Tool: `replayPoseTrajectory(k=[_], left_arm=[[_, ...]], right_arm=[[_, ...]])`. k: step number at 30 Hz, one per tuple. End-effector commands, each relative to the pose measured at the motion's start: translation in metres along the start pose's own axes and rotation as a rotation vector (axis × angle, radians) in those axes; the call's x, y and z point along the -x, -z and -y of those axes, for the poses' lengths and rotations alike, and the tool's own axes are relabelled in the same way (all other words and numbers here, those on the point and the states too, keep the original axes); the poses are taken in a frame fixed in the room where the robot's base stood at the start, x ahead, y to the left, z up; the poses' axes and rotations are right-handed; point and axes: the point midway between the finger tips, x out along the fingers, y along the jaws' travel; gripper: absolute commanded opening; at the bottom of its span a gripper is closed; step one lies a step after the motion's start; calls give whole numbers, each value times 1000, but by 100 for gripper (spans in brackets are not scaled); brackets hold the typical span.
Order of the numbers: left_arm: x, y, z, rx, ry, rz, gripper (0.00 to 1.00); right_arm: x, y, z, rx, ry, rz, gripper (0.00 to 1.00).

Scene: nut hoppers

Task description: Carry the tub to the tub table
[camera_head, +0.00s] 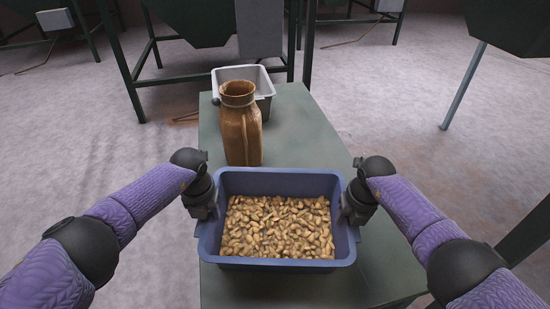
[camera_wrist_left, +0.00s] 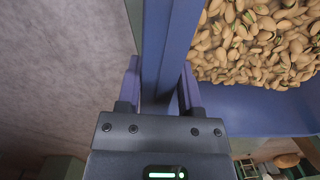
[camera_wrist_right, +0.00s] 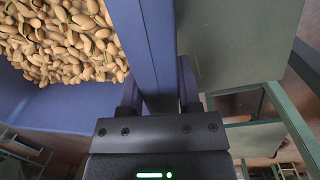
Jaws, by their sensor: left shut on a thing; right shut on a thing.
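The blue tub (camera_head: 284,182) is full of pistachio-like nuts (camera_head: 280,228) and is over the near part of a dark green table (camera_head: 317,138). I cannot tell whether it rests on the top or hangs just above it. My left gripper (camera_head: 205,205) is shut on the tub's left wall; the left wrist view shows its fingers (camera_wrist_left: 160,85) on either side of that wall. My right gripper (camera_head: 356,203) is shut on the right wall, also seen in the right wrist view (camera_wrist_right: 160,85). The tub looks level.
A brown jug (camera_head: 241,135) stands on the table just behind the tub. A light grey bin (camera_head: 262,85) sits at the table's far left, behind the jug. Green hopper frames (camera_head: 140,75) stand at the back. The floor (camera_head: 395,130) to the right is clear.

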Motion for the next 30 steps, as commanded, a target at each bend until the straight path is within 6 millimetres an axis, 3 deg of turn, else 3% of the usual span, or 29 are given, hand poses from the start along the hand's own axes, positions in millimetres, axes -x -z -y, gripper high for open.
replayPoseTrajectory(k=[4, 5, 9, 17, 20, 30], left_arm=[[2, -1, 2, -3, 4, 3, 0], [2, 0, 2, -3, 4, 1, 53], [2, 0, 1, -2, 3, 1, 82], [2, 0, 1, -1, 1, 1, 82], [10, -1, 0, -1, 2, 2, 82], [98, -1, 0, -3, 1, 5, 82]], right_arm=[[2, -1, -3, 3, -6, 5, 0], [2, -1, -2, 2, -5, 3, 49], [2, -1, -2, 2, -3, 2, 78], [1, 0, -1, 1, -1, 1, 78], [1, 0, -1, 0, -1, 1, 78], [1, 0, 0, 0, -1, 1, 78]])
